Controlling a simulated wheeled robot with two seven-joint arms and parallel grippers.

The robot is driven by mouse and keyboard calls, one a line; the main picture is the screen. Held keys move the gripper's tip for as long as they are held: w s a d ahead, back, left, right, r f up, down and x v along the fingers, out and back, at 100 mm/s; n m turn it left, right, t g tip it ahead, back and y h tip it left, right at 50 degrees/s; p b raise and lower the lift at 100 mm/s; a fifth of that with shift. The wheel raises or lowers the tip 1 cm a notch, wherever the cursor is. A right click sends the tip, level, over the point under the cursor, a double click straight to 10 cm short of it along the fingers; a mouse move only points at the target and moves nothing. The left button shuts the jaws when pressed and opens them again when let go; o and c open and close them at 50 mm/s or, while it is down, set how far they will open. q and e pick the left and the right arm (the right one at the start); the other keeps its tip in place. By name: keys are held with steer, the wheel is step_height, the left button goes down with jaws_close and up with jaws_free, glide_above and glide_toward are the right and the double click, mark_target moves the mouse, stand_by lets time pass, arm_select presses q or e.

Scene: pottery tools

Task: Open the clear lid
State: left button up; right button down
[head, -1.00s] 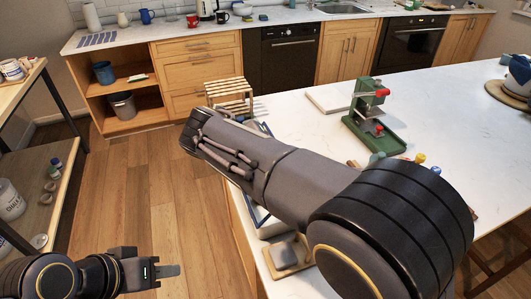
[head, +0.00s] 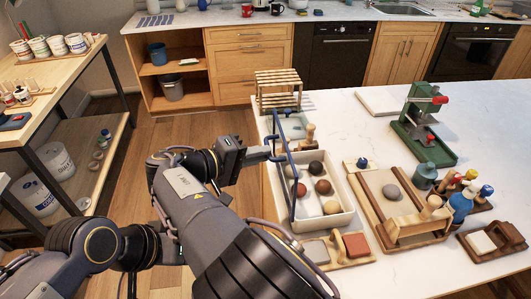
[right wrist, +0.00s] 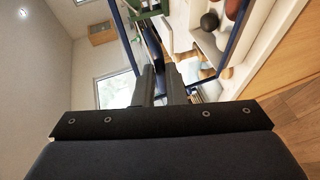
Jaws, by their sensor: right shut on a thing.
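The clear lid (head: 291,185) has a thin blue frame and stands tilted up along the left side of a white box (head: 340,219). The box holds several brown, dark and pale balls. My right gripper (head: 275,151) is shut on the lid's frame at the box's left side. In the right wrist view, my right gripper's fingers (right wrist: 160,86) point at the blue frame (right wrist: 238,38); their exact contact is hard to see.
Right of the box are a wooden tray (head: 383,206), a green press (head: 424,135) and several bottles. A small tray with a red block (head: 356,245) lies in front. A slatted wooden rack (head: 277,88) stands behind the box. Counter near the white board (head: 385,102) is clear.

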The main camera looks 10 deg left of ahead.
steer(key=shift+s+a+f, duration=0.15)
steer(key=shift+a+f, duration=0.05)
steer(key=shift+f, duration=0.2)
steer(key=c, duration=1.5)
jaws_free()
steer(key=shift+r, duration=0.15)
